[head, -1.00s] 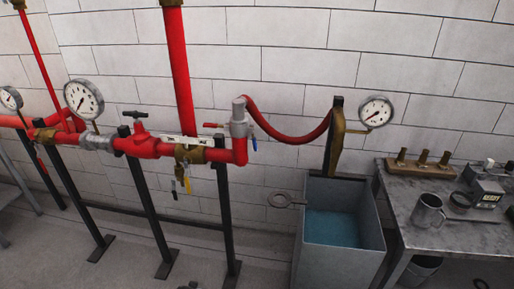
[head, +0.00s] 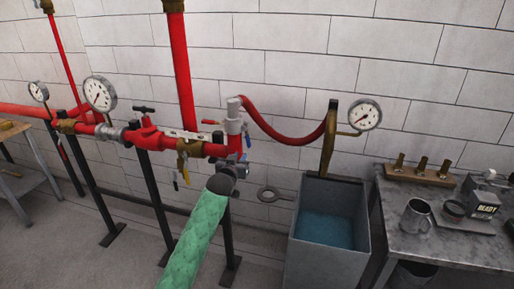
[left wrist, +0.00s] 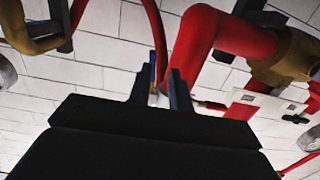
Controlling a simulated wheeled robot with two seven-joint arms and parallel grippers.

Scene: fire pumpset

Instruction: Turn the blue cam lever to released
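The blue cam lever (head: 247,140) hangs on the right side of the grey coupling (head: 235,117), at the right end of the red pipe. A red lever (head: 211,122) is on the coupling's left side. My left gripper (head: 243,163) is just below the coupling, partly hidden by my wrist. In the left wrist view, my left gripper's two fingers (left wrist: 160,88) are apart. The blue lever (left wrist: 152,72) shows as a thin strip between their tips; whether they touch it cannot be told. My right gripper is not in view.
A red hose (head: 285,135) curves from the coupling to a brass fitting above a grey water tank (head: 331,260). A metal table (head: 465,243) with a mug stands at the right. A brass valve (head: 190,148) and black stands are close to my left arm.

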